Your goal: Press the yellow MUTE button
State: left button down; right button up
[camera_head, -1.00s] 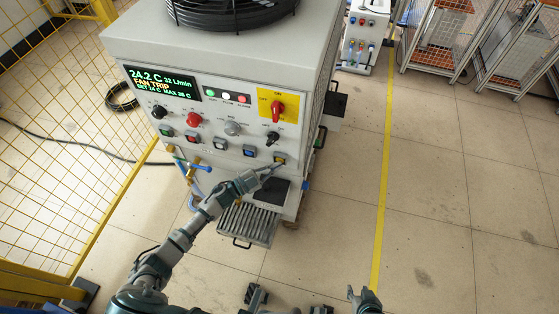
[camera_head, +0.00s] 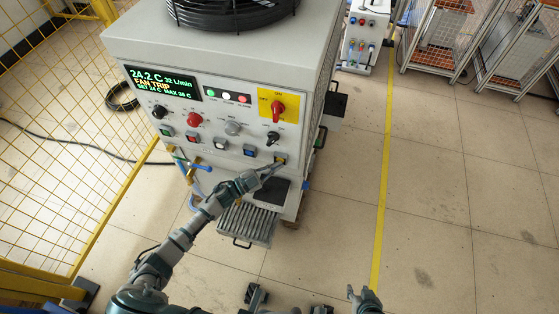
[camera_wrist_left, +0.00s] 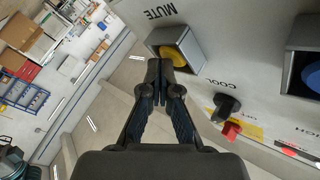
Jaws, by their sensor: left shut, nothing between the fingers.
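The yellow MUTE button (camera_wrist_left: 173,55) sits inside a square grey collar, next to the MUTE label in the left wrist view. In the head view the MUTE button (camera_head: 281,158) is at the right end of the lower button row. My left gripper (camera_head: 280,164) is shut and empty, its tips at the lower edge of this button. In the left wrist view the shut fingertips (camera_wrist_left: 160,66) overlap the collar and partly cover the button; I cannot tell whether they touch it. My right gripper (camera_head: 362,296) is at the bottom edge, far from the panel, its jaw state unclear.
A blue button (camera_head: 250,150) is left of MUTE, and a black COOL knob (camera_head: 272,138) is just above. A red switch on a yellow plate (camera_head: 278,107) is higher. The display (camera_head: 163,83) reads FAN TRIP. Floor to the right is clear.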

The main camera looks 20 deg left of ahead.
pick_arm(q)
jog(key=shift+s, duration=0.65)
jog(key=shift+s+p, duration=0.1)
jog(key=shift+p, duration=0.25)
jog(key=s+p, duration=0.2)
jog(key=s, duration=0.2)
jog(key=shift+s, duration=0.4)
